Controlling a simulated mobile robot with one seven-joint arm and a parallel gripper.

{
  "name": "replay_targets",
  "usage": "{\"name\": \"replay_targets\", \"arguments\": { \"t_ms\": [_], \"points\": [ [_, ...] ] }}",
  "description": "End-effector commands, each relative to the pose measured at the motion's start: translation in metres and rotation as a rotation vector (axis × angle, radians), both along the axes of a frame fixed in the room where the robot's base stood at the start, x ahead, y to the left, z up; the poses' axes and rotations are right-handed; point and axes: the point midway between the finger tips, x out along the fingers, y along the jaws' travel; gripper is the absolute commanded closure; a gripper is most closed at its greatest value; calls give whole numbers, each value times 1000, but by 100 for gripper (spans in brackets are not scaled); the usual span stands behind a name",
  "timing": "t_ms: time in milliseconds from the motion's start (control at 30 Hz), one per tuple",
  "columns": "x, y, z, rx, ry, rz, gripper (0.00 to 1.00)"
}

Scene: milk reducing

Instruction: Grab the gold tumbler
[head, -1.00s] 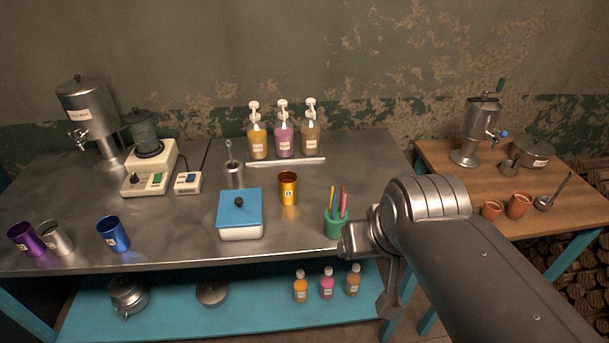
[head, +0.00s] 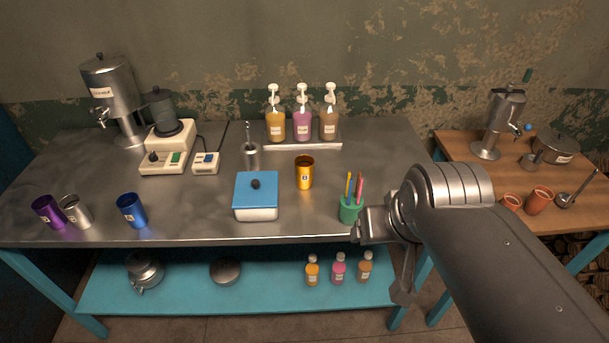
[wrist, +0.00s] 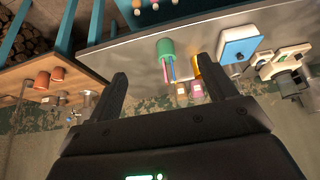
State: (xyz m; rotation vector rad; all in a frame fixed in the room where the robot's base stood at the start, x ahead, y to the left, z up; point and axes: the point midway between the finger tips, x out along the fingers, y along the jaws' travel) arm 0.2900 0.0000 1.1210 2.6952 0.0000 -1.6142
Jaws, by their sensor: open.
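The gold tumbler (head: 304,173) stands upright on the metal table, right of the blue-lidded white box (head: 256,200) and left of the green pen cup (head: 350,209). In the wrist view the gold tumbler (wrist: 197,67) is partly hidden behind one finger. My gripper (wrist: 170,95) is open and empty, with the green pen cup (wrist: 166,50) showing between its fingers. In the head view my arm comes in from the lower right, with its end by the green cup; the fingers cannot be made out there. The gripper is apart from the tumbler.
Pump bottles (head: 302,124) stand on a tray behind the tumbler. A steel cup with a tool (head: 250,154) stands to its left. Purple (head: 48,211), silver (head: 76,211) and blue (head: 131,210) tumblers stand at the left front.

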Motion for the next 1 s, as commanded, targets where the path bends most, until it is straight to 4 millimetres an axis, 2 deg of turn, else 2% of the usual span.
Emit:
{"name": "replay_targets", "arguments": {
  "t_ms": [267, 500, 767, 1000],
  "points": [
    [0, 0, 5, 0, -2, 0, 23],
    [4, 1, 53, 0, -3, -8, 23],
    [66, 27, 31, 48, -53, -182, 23],
    [142, 60, -10, 197, -111, -385, 23]
  ]
}}
